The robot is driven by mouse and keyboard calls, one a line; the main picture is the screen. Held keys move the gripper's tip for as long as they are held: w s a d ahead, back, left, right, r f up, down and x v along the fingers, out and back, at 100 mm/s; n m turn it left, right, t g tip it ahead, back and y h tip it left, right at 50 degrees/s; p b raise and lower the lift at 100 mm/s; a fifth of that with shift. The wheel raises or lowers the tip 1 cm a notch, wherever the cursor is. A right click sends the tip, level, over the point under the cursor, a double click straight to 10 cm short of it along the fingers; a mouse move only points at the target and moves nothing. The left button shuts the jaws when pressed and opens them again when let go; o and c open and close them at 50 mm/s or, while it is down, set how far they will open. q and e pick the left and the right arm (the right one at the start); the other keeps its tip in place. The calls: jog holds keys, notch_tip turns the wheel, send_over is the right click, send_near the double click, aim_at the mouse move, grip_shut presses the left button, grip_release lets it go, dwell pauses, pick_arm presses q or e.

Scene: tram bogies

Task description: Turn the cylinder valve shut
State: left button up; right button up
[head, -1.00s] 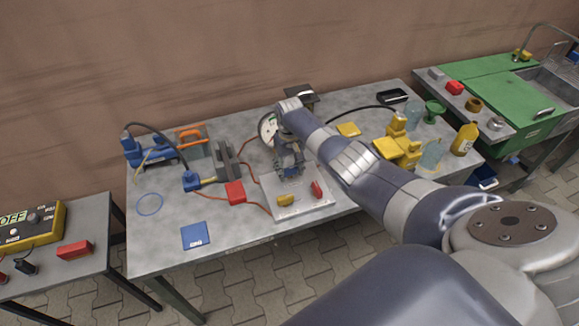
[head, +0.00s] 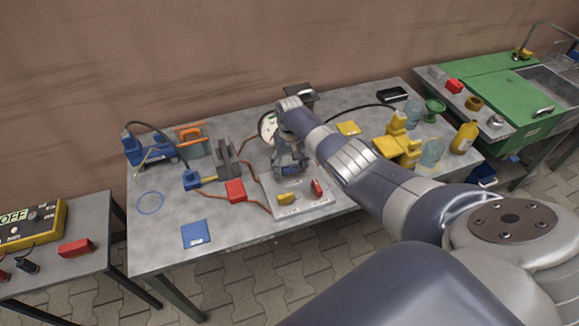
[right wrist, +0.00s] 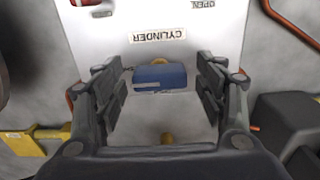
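The cylinder valve's blue handle (right wrist: 160,77) shows in the right wrist view, lying crosswise above a white panel (right wrist: 215,50) with a "CYLINDER" label. My right gripper (right wrist: 163,90) is open, with one dark finger on each side of the handle and a visible gap at both sides. In the head view my right gripper (head: 291,170) points down over the back part of the white panel (head: 308,209) and mostly hides the blue handle. My left gripper is in neither view.
A yellow valve handle (head: 287,198) and a red one (head: 317,188) stand at the panel's front. A round gauge (head: 267,127) stands behind. Red hoses run to a red block (head: 236,191).

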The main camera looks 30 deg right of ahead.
aim_at(289, 167)
notch_tip(289, 167, up, 12)
dwell(0.8)
dwell(0.4)
